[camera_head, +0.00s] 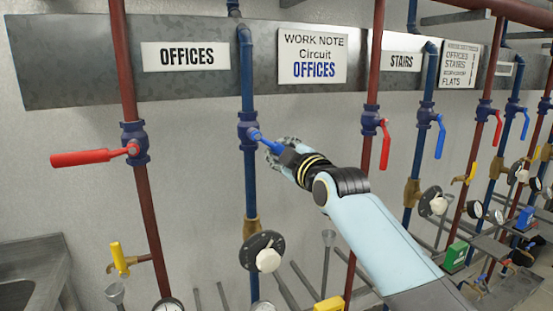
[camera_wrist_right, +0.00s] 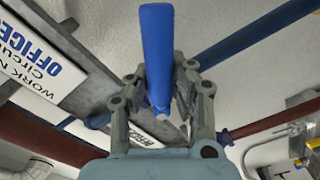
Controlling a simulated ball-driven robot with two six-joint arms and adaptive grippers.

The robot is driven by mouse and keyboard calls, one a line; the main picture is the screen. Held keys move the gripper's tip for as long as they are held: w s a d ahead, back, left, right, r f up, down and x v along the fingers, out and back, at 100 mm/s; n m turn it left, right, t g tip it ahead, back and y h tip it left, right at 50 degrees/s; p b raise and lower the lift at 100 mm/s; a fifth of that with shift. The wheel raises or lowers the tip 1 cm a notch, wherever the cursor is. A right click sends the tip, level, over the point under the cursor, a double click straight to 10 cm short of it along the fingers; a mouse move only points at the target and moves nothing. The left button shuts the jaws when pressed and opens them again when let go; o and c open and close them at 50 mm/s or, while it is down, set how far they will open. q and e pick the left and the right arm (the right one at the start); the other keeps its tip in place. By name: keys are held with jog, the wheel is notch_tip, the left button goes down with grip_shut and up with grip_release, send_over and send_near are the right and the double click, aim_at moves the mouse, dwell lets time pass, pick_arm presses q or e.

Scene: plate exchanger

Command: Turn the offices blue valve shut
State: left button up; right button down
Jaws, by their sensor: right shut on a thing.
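The offices blue valve (camera_head: 248,129) sits on the vertical blue pipe, under the steel panel with the OFFICES label. Its blue handle (camera_head: 262,141) points out from the pipe to the right and slightly down, not in line with the pipe. My right gripper (camera_head: 275,149) is shut on the handle's outer part and hides its end. In the right wrist view the blue handle (camera_wrist_right: 157,50) stands between the two fingers of the gripper (camera_wrist_right: 160,82). My left gripper is in neither view.
The OFFICES label (camera_head: 186,56) and work note (camera_head: 312,56) are on the panel. A red handle (camera_head: 80,157) sticks out sideways on the left red pipe. A black-and-white pump (camera_head: 263,252) is below the blue valve.

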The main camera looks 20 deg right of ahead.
jog(key=r+n, duration=0.1)
jog(key=d+r+n, duration=0.1)
jog(key=n, duration=0.1)
jog(key=shift+n, duration=0.3)
jog(key=shift+r+n, duration=0.4)
jog(key=shift+n, duration=0.4)
jog(key=shift+r+n, duration=0.35)
jog(key=shift+n, duration=0.45)
jog(key=c, duration=1.1)
grip_release()
